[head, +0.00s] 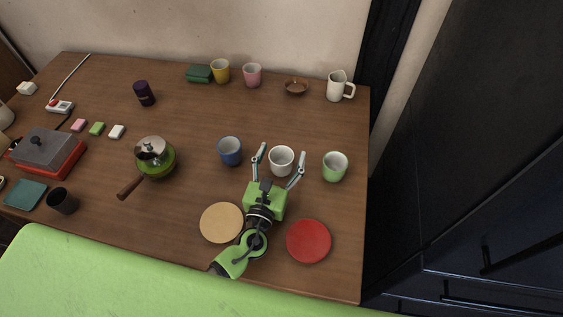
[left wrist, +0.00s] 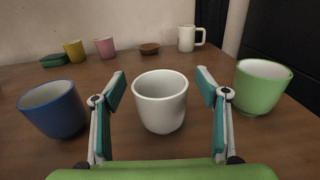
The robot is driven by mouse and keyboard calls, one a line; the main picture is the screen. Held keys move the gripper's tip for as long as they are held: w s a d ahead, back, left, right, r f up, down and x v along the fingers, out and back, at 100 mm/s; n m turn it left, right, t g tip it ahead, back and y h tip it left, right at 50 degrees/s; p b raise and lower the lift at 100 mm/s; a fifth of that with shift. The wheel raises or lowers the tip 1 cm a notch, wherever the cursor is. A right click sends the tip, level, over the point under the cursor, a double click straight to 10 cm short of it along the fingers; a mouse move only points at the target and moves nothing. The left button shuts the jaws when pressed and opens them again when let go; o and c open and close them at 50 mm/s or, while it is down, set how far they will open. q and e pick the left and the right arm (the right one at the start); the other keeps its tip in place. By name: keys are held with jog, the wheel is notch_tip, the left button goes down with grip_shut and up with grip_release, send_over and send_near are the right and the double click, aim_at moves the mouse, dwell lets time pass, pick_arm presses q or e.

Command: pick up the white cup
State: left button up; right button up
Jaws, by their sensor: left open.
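The white cup (head: 281,161) stands upright on the wooden table, between a blue cup and a green cup. My left gripper (head: 280,156) is open, with one finger on each side of the white cup. In the left wrist view the white cup (left wrist: 160,101) sits centred beyond the gap between the open fingers (left wrist: 160,90). Clear gaps show between the cup and both fingers, and it does not look held. My right gripper is in neither view.
The blue cup (head: 230,151) stands just left and the green cup (head: 335,166) just right of the left gripper. A tan disc (head: 222,222) and a red disc (head: 308,241) lie nearer the front. A pot (head: 155,158) stands further left.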

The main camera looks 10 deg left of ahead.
pick_arm(q)
jog(key=c, duration=1.2)
